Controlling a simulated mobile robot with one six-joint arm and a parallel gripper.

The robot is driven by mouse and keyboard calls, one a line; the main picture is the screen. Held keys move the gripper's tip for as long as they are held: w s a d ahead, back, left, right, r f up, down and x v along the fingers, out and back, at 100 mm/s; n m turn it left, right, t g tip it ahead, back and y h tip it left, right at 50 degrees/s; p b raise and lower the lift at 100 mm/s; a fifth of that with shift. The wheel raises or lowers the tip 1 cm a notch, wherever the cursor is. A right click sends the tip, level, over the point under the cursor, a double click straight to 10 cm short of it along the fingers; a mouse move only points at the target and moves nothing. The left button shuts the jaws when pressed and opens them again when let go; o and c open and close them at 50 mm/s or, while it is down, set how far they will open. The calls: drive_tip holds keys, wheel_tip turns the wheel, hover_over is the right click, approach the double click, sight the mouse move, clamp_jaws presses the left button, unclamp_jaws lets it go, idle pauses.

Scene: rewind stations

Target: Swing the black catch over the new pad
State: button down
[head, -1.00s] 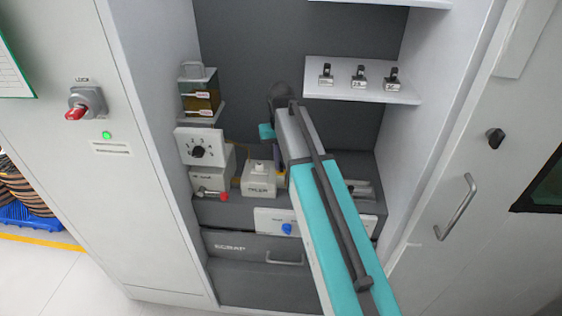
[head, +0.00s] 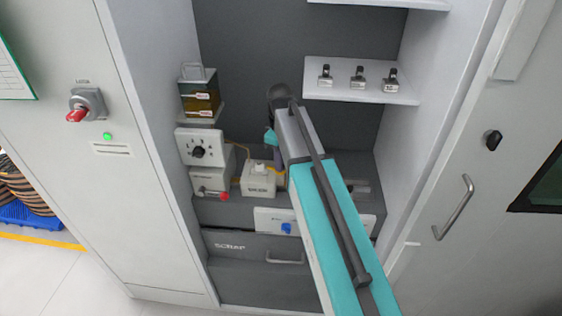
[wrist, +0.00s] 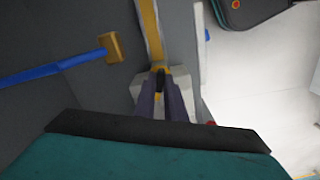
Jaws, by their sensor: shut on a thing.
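The catch sits at the lower end of a yellow strip (wrist: 151,30), above a pale block (wrist: 140,84). In the head view my teal arm reaches into the cabinet, and only a little of my gripper (head: 277,156) shows beside it, above the white box (head: 259,179). The catch is hidden there. I cannot make out the new pad in either view.
A dial box (head: 200,148) and a box with a red knob (head: 209,184) stand at the left. A blue rod with a tan block (wrist: 112,48) lies left of my gripper in the wrist view.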

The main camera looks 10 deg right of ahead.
drive_tip(key=n, duration=0.4)
idle(0.5)
drive_tip(key=c, duration=1.8)
unclamp_jaws()
drive_tip(key=shift+r, duration=0.15)
